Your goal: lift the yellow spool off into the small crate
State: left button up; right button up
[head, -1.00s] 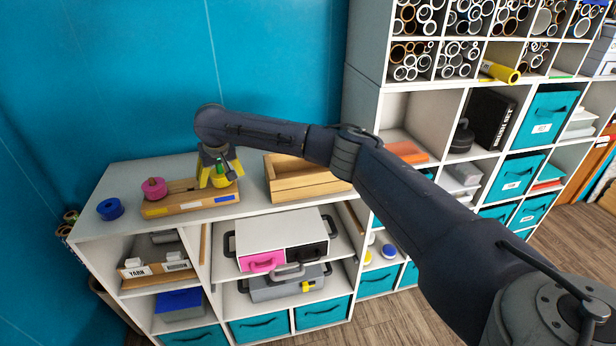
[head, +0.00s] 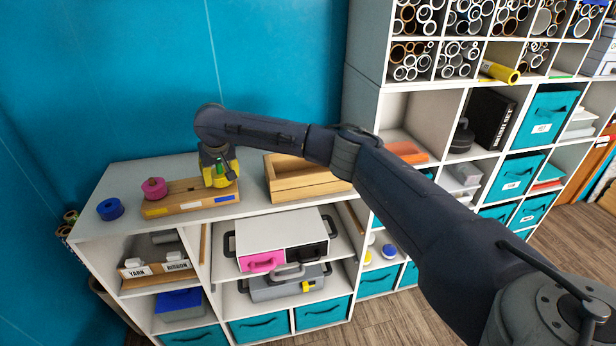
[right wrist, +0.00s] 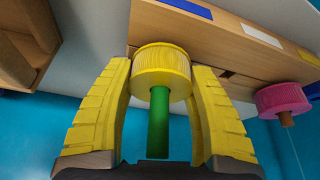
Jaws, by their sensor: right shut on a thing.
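The yellow spool (right wrist: 162,68) sits around a green peg (right wrist: 158,122) on the wooden peg board (head: 165,207), which stands on the white shelf top. My right gripper (head: 219,176) is over the board's right end, pointing down. In the right wrist view its yellow fingers (right wrist: 163,85) are shut on the yellow spool, one on each side. In the head view the fingers mostly hide the spool. I cannot tell whether the spool touches the board. The small wooden crate (head: 284,191) stands to the right of the board. My left gripper is not in view.
A pink spool (head: 153,188) is on the board's left part. A blue spool (head: 110,209) lies on the shelf top left of the board. A narrow bare strip separates board and crate. A blue wall (head: 270,70) stands behind, and a taller cubby shelf (head: 365,95) rises on the right.

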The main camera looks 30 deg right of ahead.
dwell(0.4)
jog(key=shift+r, duration=6.3)
